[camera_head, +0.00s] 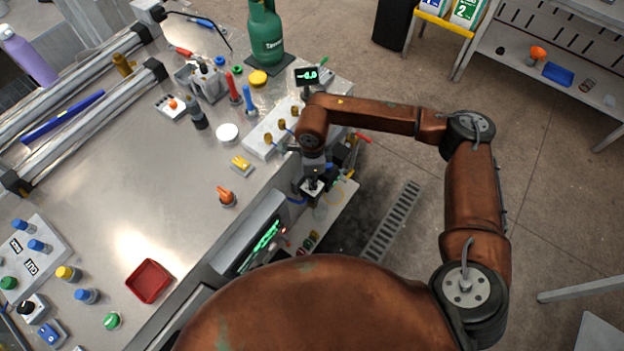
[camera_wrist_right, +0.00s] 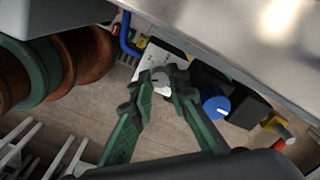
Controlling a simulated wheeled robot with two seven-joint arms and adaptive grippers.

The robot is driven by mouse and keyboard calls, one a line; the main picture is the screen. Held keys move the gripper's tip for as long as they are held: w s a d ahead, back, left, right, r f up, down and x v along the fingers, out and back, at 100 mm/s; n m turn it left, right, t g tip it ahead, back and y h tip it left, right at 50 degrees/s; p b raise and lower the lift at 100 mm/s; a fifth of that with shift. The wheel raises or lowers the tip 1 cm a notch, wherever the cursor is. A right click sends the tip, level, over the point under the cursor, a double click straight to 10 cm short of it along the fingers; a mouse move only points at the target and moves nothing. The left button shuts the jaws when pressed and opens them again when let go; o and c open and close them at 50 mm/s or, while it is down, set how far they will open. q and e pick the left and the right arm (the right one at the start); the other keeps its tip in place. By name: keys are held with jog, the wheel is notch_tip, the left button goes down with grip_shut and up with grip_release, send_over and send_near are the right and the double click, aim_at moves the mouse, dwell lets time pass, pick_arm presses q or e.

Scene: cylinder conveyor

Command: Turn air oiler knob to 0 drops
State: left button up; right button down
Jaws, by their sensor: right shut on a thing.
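In the right wrist view, a small grey knob (camera_wrist_right: 160,78) sits over a white plate (camera_wrist_right: 150,56); I take it to be the air oiler knob. The green fingers of my right gripper (camera_wrist_right: 160,84) are closed around it from both sides. Any scale or drop mark on the knob is too small to read. In the head view, my brown right arm reaches to the side of the workbench, and the wrist largely hides this spot. My left gripper is not in view.
In the right wrist view, a blue knob (camera_wrist_right: 215,106) is close to the right finger, and a blue pipe (camera_wrist_right: 126,36) is at upper left. In the head view, the metal workbench (camera_head: 150,195) carries several knobs, a red tray (camera_head: 149,281) and a green bottle (camera_head: 265,38).

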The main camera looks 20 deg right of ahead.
jog(key=shift+w+r+n, duration=0.1)
jog(key=shift+n, duration=0.3)
jog(key=c, duration=1.8)
grip_release()
jog(key=shift+c, duration=0.2)
notch_tip(320, 180, up, 12)
